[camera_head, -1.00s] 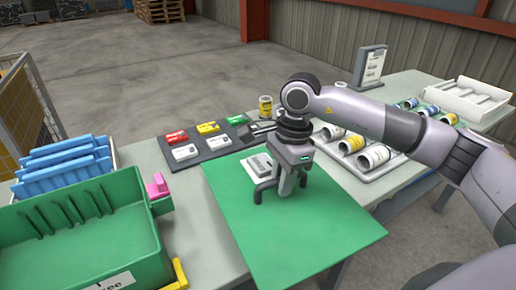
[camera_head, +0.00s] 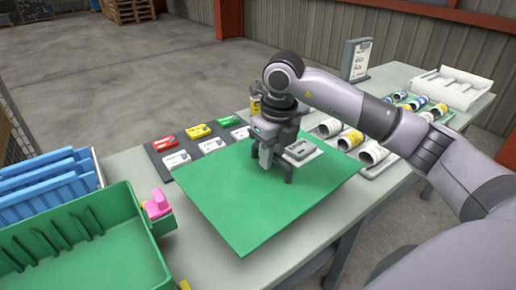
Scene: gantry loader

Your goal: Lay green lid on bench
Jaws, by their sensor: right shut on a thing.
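The green lid (camera_head: 240,205) is a flat square sheet over the middle of the grey bench (camera_head: 187,238). I cannot tell whether its underside touches the bench or is slightly above it. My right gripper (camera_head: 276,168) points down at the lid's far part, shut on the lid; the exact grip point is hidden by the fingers. My left gripper is not in view.
A green open crate (camera_head: 120,215) and blue racks (camera_head: 50,180) stand at left, with a pink piece (camera_head: 157,204) beside the crate. A dark tray (camera_head: 180,146) of colored blocks lies behind the lid. Cans (camera_head: 372,153) and a white tray (camera_head: 455,90) are at right.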

